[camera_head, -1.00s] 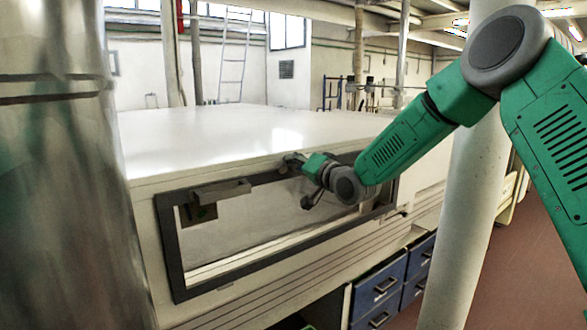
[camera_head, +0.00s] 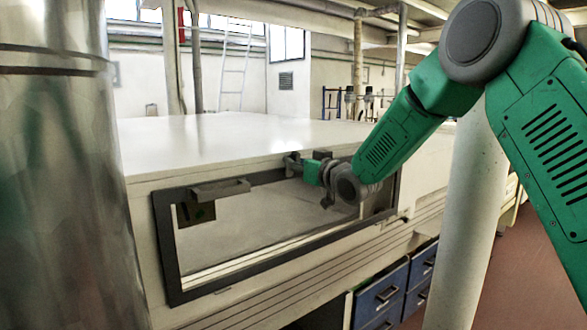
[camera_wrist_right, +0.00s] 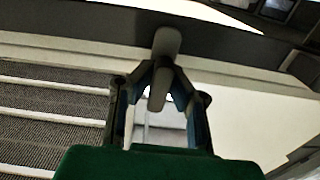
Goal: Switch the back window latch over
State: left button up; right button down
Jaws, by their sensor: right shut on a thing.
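The window (camera_head: 255,228) has a dark frame and sits in the side of the long white tunnel housing. My right gripper (camera_head: 291,166) is at the frame's top bar, coming in from the right. In the right wrist view, the fingers of my right gripper (camera_wrist_right: 160,82) are closed around a grey lever with a rounded end, the window latch (camera_wrist_right: 167,42), which stands against the dark frame. In the head view my gripper and wrist largely hide this latch. My left gripper is not in view.
A grey handle-like bar (camera_head: 219,190) sits at the frame's upper left. A shiny metal cylinder (camera_head: 60,190) fills the left edge. A pale column (camera_head: 465,220) stands at the right, near my arm. Blue drawers (camera_head: 380,295) are below the housing. The housing top (camera_head: 220,140) is clear.

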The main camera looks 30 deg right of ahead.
jog(key=shift+d+f+n, duration=0.1)
jog(key=shift+n, duration=0.2)
dwell(0.4)
jog(key=c, duration=1.6)
grip_release()
jog(key=shift+o, duration=0.3)
jog(key=shift+s, duration=0.15)
jog(key=shift+d, duration=0.1)
jog(key=s+d, duration=0.1)
jog(key=s, duration=1.1)
jog(key=shift+w, duration=0.1)
